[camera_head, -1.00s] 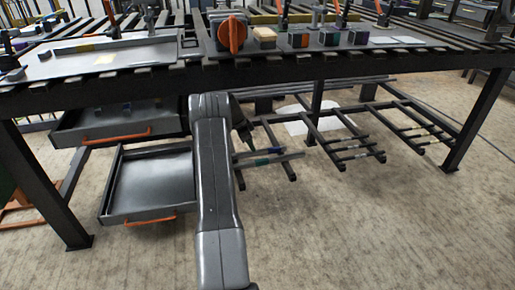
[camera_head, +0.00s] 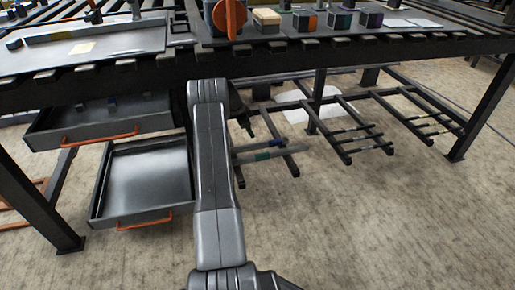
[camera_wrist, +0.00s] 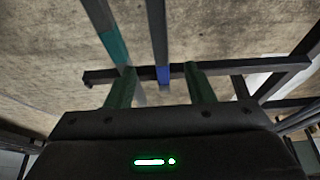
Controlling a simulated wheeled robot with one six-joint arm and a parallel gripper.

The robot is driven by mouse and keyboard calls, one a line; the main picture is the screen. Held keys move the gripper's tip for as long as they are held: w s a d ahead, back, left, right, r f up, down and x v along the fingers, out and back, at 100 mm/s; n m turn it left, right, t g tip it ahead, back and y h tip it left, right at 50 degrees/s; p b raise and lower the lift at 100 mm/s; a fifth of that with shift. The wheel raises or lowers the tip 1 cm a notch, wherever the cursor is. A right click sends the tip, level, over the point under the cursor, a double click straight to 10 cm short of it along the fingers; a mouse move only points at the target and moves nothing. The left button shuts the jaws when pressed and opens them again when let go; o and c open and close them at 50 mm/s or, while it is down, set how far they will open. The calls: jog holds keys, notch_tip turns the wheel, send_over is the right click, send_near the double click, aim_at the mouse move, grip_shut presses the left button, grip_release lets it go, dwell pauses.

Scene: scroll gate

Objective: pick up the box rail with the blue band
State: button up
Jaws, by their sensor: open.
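The box rail with the blue band (camera_wrist: 162,74) shows in the wrist view, running away from my gripper (camera_wrist: 160,71). Its blue band lies between the two finger outlines; I cannot tell how far below the fingers it is. The fingers are open and hold nothing. A second rail with a teal band (camera_wrist: 113,46) runs beside it, partly behind the left finger. In the head view two banded rails (camera_head: 268,150) lie on the low rack right of my arm; their band colours are too small to tell apart surely.
A dark crossbar (camera_wrist: 98,76) runs under the rails. More racks of rails (camera_head: 362,140) stand to the right. An open drawer (camera_head: 150,180) with an orange handle is left of my arm. The workbench edge (camera_head: 400,48) passes above the racks.

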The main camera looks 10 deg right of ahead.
jog(key=b, duration=0.1)
send_over(257, 144)
jog(key=a, duration=0.2)
notch_tip(257, 144, down, 4)
jog(key=shift+f, duration=0.1)
jog(key=b+x, duration=0.3)
jog(key=x, duration=0.2)
jog(key=shift+a+f, duration=0.1)
jog(key=shift+a, duration=0.05)
grip_shut()
